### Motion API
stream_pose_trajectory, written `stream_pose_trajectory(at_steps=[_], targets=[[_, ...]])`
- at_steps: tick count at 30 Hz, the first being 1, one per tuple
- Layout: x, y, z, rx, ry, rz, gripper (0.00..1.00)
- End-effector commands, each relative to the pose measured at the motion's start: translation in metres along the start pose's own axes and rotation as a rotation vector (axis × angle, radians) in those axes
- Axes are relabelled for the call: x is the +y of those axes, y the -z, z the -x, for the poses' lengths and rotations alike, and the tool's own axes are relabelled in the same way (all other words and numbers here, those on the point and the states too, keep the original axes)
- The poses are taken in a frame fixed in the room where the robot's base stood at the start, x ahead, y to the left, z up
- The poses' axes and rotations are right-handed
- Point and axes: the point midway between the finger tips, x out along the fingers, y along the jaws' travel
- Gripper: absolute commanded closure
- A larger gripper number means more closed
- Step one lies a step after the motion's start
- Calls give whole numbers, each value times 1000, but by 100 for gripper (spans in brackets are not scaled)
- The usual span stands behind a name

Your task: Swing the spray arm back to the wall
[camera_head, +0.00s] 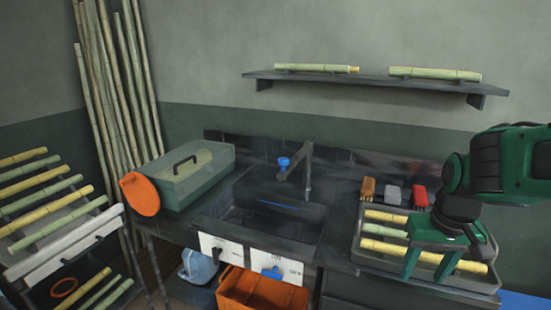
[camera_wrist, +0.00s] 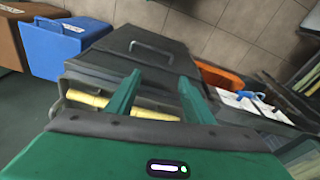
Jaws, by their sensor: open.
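The spray arm (camera_head: 297,166) is a dark metal arm on an upright post at the back of the sink (camera_head: 250,212). It sticks out from the post over the basin, toward the front left, with a blue piece (camera_head: 283,162) on it. I cannot make it out in the wrist view. My green gripper (camera_head: 430,272) is open and empty, well to the right of the spray arm, over the grey tray (camera_head: 400,270). Its two fingers (camera_wrist: 158,85) also show in the wrist view, with nothing between them.
The tray holds several cane pieces. Brushes (camera_head: 393,195) stand behind it. A lidded green box (camera_head: 190,178) and an orange disc (camera_head: 140,194) are left of the sink. A shelf (camera_head: 370,82) with cane hangs above. An orange bin (camera_head: 262,290) stands below the counter front.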

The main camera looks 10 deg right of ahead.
Motion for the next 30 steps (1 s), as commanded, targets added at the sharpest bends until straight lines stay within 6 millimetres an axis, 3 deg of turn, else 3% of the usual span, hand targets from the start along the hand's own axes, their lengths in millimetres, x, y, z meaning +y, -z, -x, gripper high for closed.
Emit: stream_pose_trajectory(at_steps=[6, 9, 15, 21, 24, 30], targets=[[-62, 104, -20, 316, 50, 205, 52], [-100, 145, -21, 467, 92, 286, 52], [-184, 207, -9, 766, 207, 406, 52], [-262, 241, 17, 1052, 341, 454, 52], [-289, 248, 32, 1171, 398, 451, 52], [-317, 253, 54, 1323, 470, 420, 52]])
